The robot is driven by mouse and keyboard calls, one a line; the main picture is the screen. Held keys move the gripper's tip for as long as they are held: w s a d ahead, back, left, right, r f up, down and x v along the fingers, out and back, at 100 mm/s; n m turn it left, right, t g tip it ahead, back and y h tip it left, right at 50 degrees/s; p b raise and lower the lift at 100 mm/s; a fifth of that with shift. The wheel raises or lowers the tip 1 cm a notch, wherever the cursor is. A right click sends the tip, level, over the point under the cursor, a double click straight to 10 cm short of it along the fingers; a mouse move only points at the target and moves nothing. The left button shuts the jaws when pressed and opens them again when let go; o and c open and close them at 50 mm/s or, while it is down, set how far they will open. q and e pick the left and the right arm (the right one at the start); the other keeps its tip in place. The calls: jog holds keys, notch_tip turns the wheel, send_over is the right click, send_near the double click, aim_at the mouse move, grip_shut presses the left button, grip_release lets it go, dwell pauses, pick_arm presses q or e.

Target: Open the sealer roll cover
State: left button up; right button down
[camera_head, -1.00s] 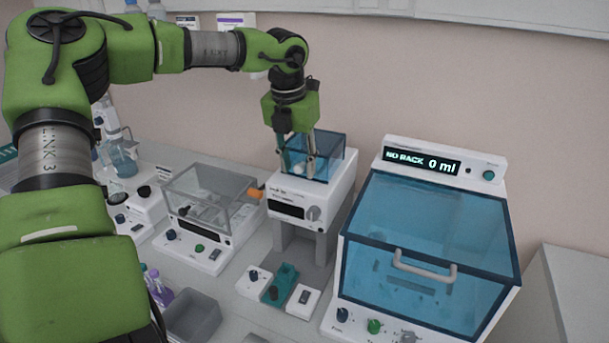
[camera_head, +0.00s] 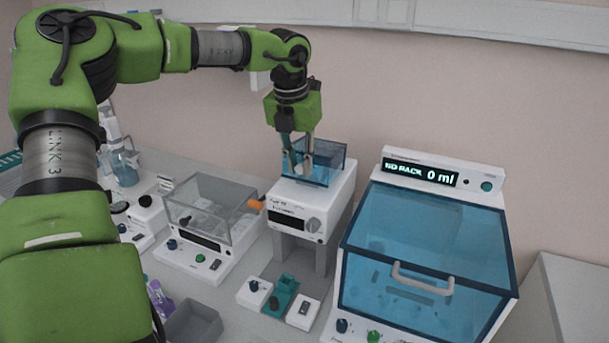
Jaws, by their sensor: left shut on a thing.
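The sealer (camera_head: 296,226) is the white machine on legs in the middle of the bench. Its roll cover (camera_head: 330,160) is a see-through blue box-like cover on top of the machine. My left gripper (camera_head: 298,168) points down from above and is shut at the cover's left front part, its fingers partly seen against the blue panels. The exact spot of contact and the roll inside are hard to make out. How far the cover is raised cannot be told clearly. My right gripper is not in view.
A large machine with a blue lid (camera_head: 425,230) and grey handle stands close on the right. A clear-lidded device (camera_head: 210,210) stands on the left. In front are a small teal holder (camera_head: 283,296) and a grey bin (camera_head: 192,322). My left arm spans the left side.

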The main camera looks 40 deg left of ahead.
pick_arm(q)
jog(key=shift+w+r, duration=0.1)
jog(key=shift+r, duration=0.1)
jog(key=shift+w+a+r+p, duration=0.1)
jog(key=shift+w+r+p, duration=0.15)
jog(key=shift+r+p, duration=0.25)
jog(key=shift+w+a+r+p, duration=0.1)
jog(key=shift+w+r+p, duration=0.1)
jog(key=shift+r+p, duration=0.3)
jog(key=shift+w+a+r, duration=0.1)
jog(key=shift+w+r, duration=0.25)
jog(key=shift+w+a+r+p, duration=0.15)
jog(key=shift+w+r+p, duration=0.35)
jog(key=shift+r+p, duration=0.45)
jog(key=shift+w+a+r+p, duration=0.15)
jog(key=shift+w+r+p, duration=0.1)
jog(key=shift+w+p, duration=0.3)
jog(key=shift+r, duration=0.1)
